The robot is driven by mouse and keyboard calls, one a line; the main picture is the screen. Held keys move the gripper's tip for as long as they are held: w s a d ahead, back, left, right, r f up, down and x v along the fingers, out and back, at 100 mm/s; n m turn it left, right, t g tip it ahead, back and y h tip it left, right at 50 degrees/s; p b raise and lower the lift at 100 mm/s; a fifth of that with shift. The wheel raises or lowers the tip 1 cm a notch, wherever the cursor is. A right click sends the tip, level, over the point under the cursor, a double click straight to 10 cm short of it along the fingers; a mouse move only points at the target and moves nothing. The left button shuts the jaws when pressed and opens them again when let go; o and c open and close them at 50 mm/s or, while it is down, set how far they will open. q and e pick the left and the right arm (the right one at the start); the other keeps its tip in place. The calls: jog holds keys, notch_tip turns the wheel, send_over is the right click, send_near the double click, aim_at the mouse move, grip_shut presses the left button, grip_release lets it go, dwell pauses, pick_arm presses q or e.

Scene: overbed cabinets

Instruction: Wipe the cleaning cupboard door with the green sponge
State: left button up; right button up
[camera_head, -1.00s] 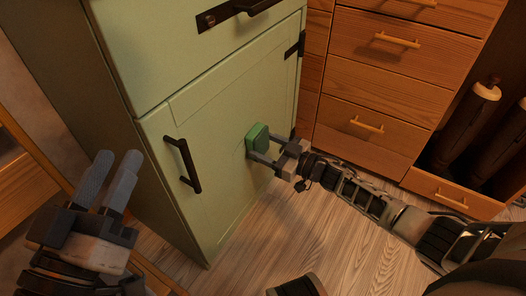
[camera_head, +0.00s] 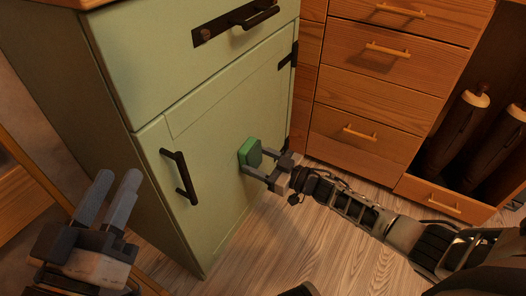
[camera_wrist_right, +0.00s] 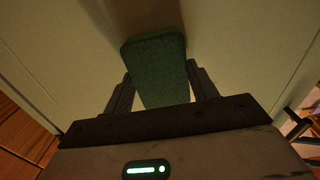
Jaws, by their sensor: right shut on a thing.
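The cupboard door (camera_head: 215,185) is pale green with a dark vertical handle (camera_head: 179,176) on its left side, and it looks closed. My right gripper (camera_head: 260,163) is shut on the green sponge (camera_head: 249,152) in front of the door's right half. The sponge looks to be against the door or very close to it. In the right wrist view the sponge (camera_wrist_right: 158,70) sits between the two fingers, with the pale door panel (camera_wrist_right: 225,40) beyond. My left gripper (camera_head: 108,198) is at the lower left, away from the door, its fingers apart and empty.
A drawer with a dark handle (camera_head: 246,19) is above the door. Wooden drawers (camera_head: 372,85) stand to the right, beside an open compartment holding dark cylinders (camera_head: 455,135). The wooden floor (camera_head: 300,235) in front is clear.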

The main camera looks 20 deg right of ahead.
aim_at(260, 148)
jog(key=shift+s+a+r+p, duration=0.1)
jog(key=shift+s+a+p, duration=0.9)
jog(key=shift+a, duration=0.35)
jog(key=shift+s+a+r+p, duration=0.1)
jog(key=shift+s+a+p, duration=0.85)
jog(key=shift+a, duration=0.4)
jog(key=shift+s+a+p, duration=0.3)
jog(key=shift+s+a, duration=0.4)
jog(key=shift+s, duration=0.05)
jog(key=shift+w+r+p, duration=0.15)
jog(key=shift+r+p, duration=0.8)
jog(key=shift+p, duration=0.05)
jog(key=shift+w+d+b, duration=0.4)
jog(key=shift+w+d, duration=0.25)
jog(key=shift+d, duration=0.25)
jog(key=shift+w+d+b, duration=0.4)
jog(key=shift+w+d, duration=0.25)
jog(key=shift+d, duration=0.2)
jog(key=shift+w+d+f+b, duration=0.1)
jog(key=shift+w+d+b, duration=0.45)
jog(key=shift+d, duration=0.25)
jog(key=shift+w+d+b, duration=0.35)
jog(key=shift+w+d, duration=0.25)
jog(key=shift+d, duration=0.15)
jog(key=shift+w+d+r+b, duration=0.25)
jog(key=shift+w+d+b, duration=0.1)
jog(key=shift+w+d, duration=0.4)
jog(key=shift+s+a+f+p, duration=0.15)
jog(key=shift+s+a+p, duration=0.5)
jog(key=shift+s+a, duration=0.25)
